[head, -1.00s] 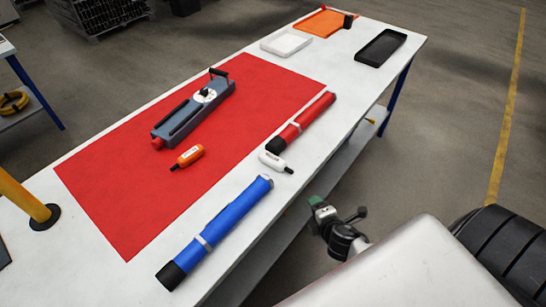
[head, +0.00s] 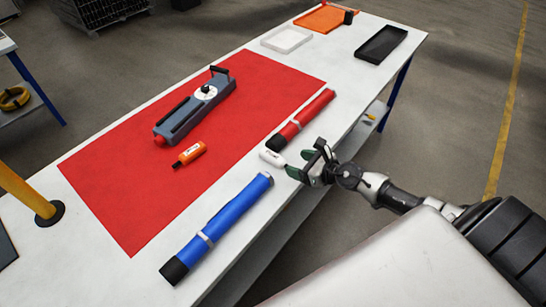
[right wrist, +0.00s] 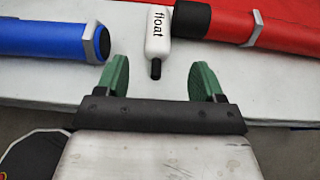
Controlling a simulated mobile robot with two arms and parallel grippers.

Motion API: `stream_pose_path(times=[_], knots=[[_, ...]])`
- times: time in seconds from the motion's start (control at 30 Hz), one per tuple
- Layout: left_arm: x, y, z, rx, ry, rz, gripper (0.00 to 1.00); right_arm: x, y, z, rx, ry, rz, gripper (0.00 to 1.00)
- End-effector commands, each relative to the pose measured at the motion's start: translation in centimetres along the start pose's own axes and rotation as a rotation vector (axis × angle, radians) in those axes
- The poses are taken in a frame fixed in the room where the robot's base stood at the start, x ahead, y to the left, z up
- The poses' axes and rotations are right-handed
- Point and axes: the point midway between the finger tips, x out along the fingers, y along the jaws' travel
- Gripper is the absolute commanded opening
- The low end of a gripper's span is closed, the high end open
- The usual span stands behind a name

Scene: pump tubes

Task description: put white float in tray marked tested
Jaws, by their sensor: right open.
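My right gripper (head: 308,162) is open and empty at the table's right edge, just beside the float. In the right wrist view the float's tip is in line with the gap between the green fingers (right wrist: 158,78). Three trays, white (head: 286,50), orange (head: 300,24) and black (head: 359,54), sit at the far end; no "tested" marking is readable.
The blue tube (head: 221,221) and red tube (head: 305,118) lie on either side of the float. An orange float (head: 190,154) and a grey device (head: 190,112) rest on the red mat (head: 110,190). A yellow post (head: 27,192) stands at left.

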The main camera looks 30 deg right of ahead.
Motion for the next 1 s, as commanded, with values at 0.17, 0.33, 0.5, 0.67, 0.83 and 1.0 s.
stream_pose_path(times=[0.17, 0.33, 0.5, 0.67, 0.83, 1.0], knots=[[0.0, 0.0, 0.0, 0.0, 0.0, 0.0, 0.59, 1.9, 0.0, 0.0, 0.004, -0.001, -0.001, 0.68], [-0.2, 0.0, 0.0, 0.0, 0.0, 0.0, 0.59, 3.4, 0.2, 0.2, 0.005, -0.003, 0.0, 0.68], [-0.1, 0.0, 0.0, 0.0, 0.0, 0.0, 0.59, 6.1, 0.2, 0.2, 0.006, -0.003, -0.002, 0.68], [0.0, 0.0, 0.0, 0.0, 0.0, 0.0, 0.59, 7.3, 0.3, 0.2, 0.005, -0.001, 0.0, 0.68], [0.0, 0.0, 0.0, 0.0, 0.0, 0.0, 0.59, 7.3, 0.3, 0.2, 0.005, -0.001, 0.0, 0.68], [0.0, 0.0, 0.0, 0.0, 0.0, 0.0, 0.59, 7.3, 0.3, 0.2, 0.005, -0.001, 0.0, 0.48]])
